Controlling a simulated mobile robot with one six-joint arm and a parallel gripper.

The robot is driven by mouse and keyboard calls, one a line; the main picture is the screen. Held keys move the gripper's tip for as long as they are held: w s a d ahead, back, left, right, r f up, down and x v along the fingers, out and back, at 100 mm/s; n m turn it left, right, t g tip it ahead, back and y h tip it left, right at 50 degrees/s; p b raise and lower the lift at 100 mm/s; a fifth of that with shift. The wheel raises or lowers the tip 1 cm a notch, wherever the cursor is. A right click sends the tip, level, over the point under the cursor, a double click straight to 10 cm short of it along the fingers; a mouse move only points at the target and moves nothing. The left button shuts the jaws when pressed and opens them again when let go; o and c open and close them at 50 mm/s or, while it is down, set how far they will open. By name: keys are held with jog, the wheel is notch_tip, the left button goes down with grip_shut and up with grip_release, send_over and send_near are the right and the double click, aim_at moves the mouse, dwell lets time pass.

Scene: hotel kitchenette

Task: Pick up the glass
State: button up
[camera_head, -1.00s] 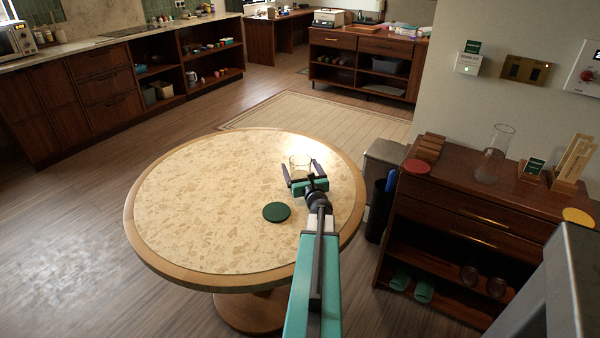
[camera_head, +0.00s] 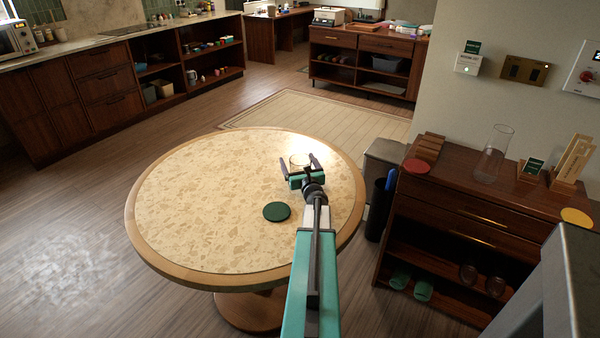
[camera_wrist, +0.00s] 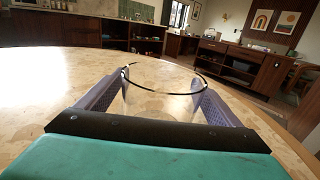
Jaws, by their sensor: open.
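A clear glass (camera_head: 300,161) stands upright on the round table (camera_head: 200,215), toward its far right side. In the wrist view the glass (camera_wrist: 160,100) shows its dark round rim between the two fingers. My gripper (camera_head: 300,165) is open, with one finger on each side of the glass; it also shows in the wrist view (camera_wrist: 155,100). The right finger looks very close to the glass, but I cannot tell whether either finger touches it. The lower part of the glass is hidden behind my gripper's body.
A dark green coaster (camera_head: 277,212) lies on the table, left of my arm. A wooden cabinet (camera_head: 470,215) with a tall clear vase (camera_head: 493,155) stands to the right, beside a dark bin (camera_head: 380,208). The table's left half is clear.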

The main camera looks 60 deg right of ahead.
aim_at(299, 154)
jog(key=c, duration=1.3)
jog(key=shift+r, duration=0.2)
jog(key=shift+r, duration=0.85)
jog(key=shift+s+a+r+b, duration=0.2)
jog(key=shift+s+r+b, duration=0.2)
jog(key=shift+r, duration=0.4)
jog(key=s+a, duration=0.2)
jog(key=s, duration=0.5)
jog(key=s+a+r+b, duration=0.1)
jog(key=s+a, duration=0.2)
jog(key=s, duration=0.4)
jog(key=shift+a+r, duration=0.2)
jog(key=shift+a, duration=0.15)
